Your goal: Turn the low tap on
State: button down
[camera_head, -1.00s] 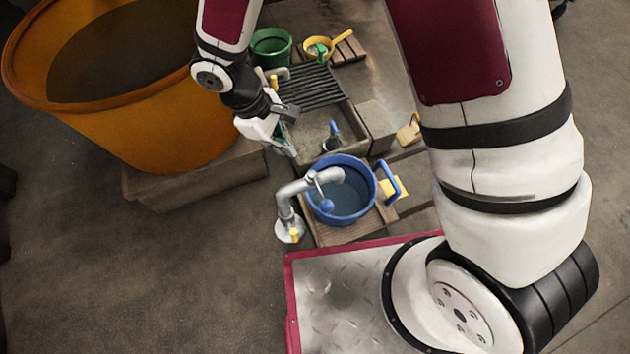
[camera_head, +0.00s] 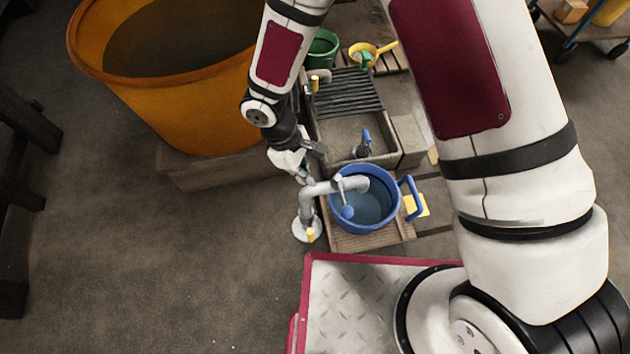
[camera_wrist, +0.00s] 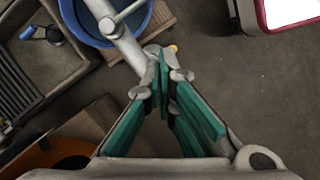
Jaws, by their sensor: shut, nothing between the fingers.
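A grey tap (camera_head: 315,195) rises from a round white base on the floor and bends over a blue bucket (camera_head: 385,222). A thin lever with a blue ball end (camera_head: 347,212) sits across its spout. I see no stream of water from the spout. My gripper (camera_head: 305,180) is shut and empty, close to the left of the tap's bend in the head view. In the wrist view, its teal-padded fingers (camera_wrist: 166,72) overlap the lower end of the grey pipe (camera_wrist: 127,45). I cannot tell whether they touch it.
A second grey spout with a yellow handle (camera_head: 316,82) stands by the stone sink (camera_head: 335,128) behind the bucket. A blue-handled item lies in the sink. A large orange tub (camera_head: 190,110) on a block stands left. The floor left of the tap is clear.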

aim_at(342, 196)
jog(key=s+d+f+b, duration=0.2)
jog(key=d+f+b, duration=0.2)
jog(key=d+f, duration=0.2)
jog(key=shift+f, duration=1.4)
